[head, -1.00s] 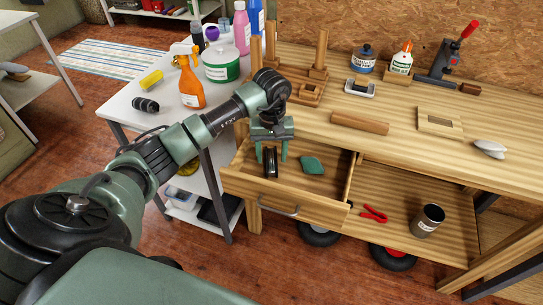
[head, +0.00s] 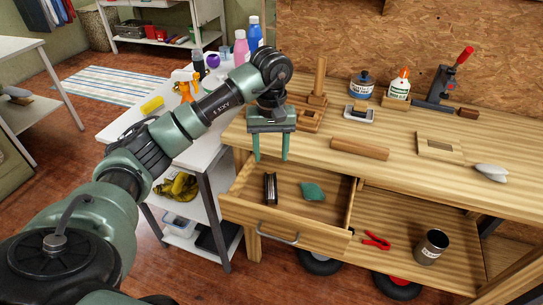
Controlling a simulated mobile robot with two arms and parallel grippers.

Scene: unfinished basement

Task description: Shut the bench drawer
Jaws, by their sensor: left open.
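The bench drawer (head: 258,221) is pulled out from the wooden workbench (head: 396,153), below its top at the left end. Its metal handle (head: 276,233) is on the front panel. Inside lie a dark, narrow object (head: 270,188) and a green, flat piece (head: 313,191). My left gripper (head: 271,159) is open and empty, with its fingers pointing down above the back part of the drawer, near the bench's front edge. My right gripper is not in view.
A lower shelf right of the drawer holds red pliers (head: 376,240) and a metal can (head: 431,246). A white cart (head: 133,118) with an orange spray bottle (head: 184,84) stands left. A wooden block (head: 359,148) lies on the bench top. Black wheels (head: 320,262) show below.

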